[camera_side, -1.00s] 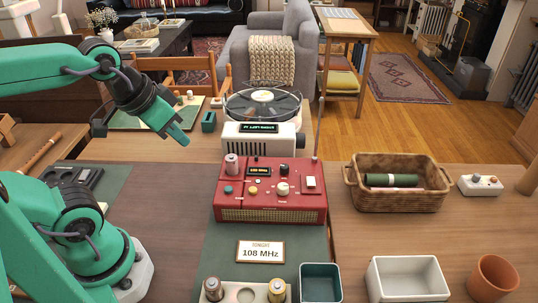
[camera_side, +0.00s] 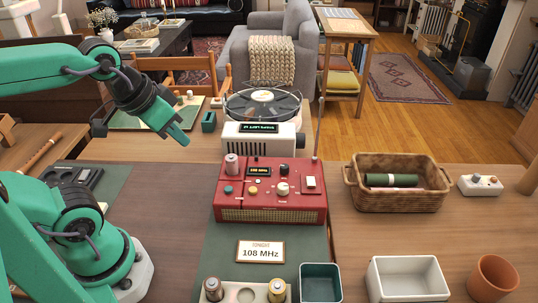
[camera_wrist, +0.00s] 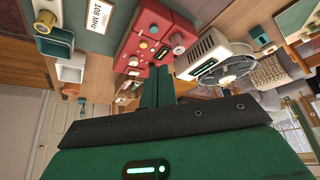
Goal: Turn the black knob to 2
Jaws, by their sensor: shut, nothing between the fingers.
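A red radio (camera_side: 230,203) stands on the table in the middle of the side view. A small black knob (camera_side: 284,168) sits on its top right part, above a larger cream knob (camera_side: 282,188). Any numbers around the black knob are too small to read. My gripper (camera_side: 182,139) is shut and empty, up and to the left of the radio, apart from it. In the wrist view the shut fingers (camera_wrist: 156,74) point toward the radio (camera_wrist: 136,42), which appears rotated.
A white device with a round clear top (camera_side: 258,140) stands behind the radio, and a thin antenna (camera_side: 319,128) rises at its right. A card reading "108 MHz" (camera_side: 261,252) lies in front. A wicker basket (camera_side: 398,202) is to the right. Bins and a pot line the front edge.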

